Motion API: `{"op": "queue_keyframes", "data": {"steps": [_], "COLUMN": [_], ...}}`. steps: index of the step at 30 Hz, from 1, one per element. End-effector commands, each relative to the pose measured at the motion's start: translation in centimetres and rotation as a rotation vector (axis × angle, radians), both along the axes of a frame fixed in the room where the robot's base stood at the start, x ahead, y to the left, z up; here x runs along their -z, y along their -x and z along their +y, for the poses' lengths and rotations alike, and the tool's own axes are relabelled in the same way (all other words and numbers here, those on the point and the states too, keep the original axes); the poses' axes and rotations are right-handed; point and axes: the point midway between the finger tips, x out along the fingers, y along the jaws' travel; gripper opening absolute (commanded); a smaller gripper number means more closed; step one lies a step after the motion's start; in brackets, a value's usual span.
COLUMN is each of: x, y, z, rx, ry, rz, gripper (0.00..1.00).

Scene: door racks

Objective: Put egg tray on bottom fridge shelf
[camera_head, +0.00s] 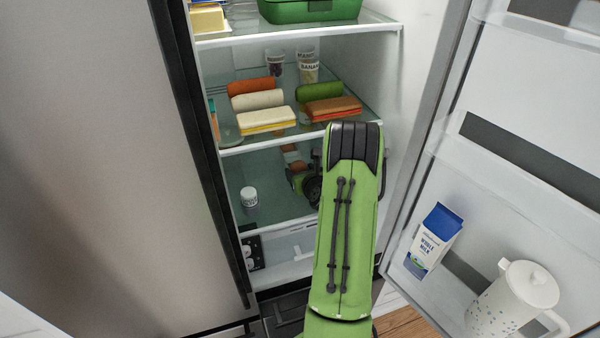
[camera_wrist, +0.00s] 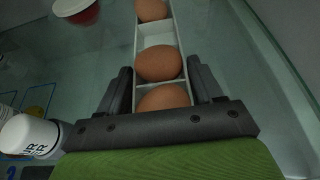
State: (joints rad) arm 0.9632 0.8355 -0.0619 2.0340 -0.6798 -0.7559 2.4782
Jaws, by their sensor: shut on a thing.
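The egg tray (camera_wrist: 145,37) is a narrow white tray with a row of brown eggs (camera_wrist: 158,64). In the wrist view it runs away from me between the two dark fingers of my gripper (camera_wrist: 160,85), which is shut on its near end. In the head view my gripper (camera_head: 303,172) is inside the fridge, over the bottom glass shelf (camera_head: 275,208), and partly hidden by my green arm. A few brown eggs (camera_head: 292,155) show just beyond it. I cannot tell whether the tray touches the shelf.
A white jar (camera_head: 249,197) stands at the left of the bottom shelf; it also shows in the wrist view (camera_wrist: 30,136). A sandwich (camera_head: 267,119) and other food fill the shelf above. The open door at right holds a milk carton (camera_head: 433,238) and a white pitcher (camera_head: 512,300).

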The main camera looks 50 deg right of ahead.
Motion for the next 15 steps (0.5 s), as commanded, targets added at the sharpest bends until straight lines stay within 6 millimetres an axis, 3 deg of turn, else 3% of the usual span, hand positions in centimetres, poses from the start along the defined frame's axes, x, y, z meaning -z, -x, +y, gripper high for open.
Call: {"op": "queue_keyframes", "data": {"steps": [2,9,15], "x": [-0.1,3.6,3.6], "y": [-0.8,-0.9,-0.9], "z": [-0.4,-0.5,-0.5], "rx": [-0.001,0.002,0.001], "ry": [0.000,-0.002,0.000], "rz": [0.000,0.001,0.000], "gripper": [0.34,0.34,0.34]}}
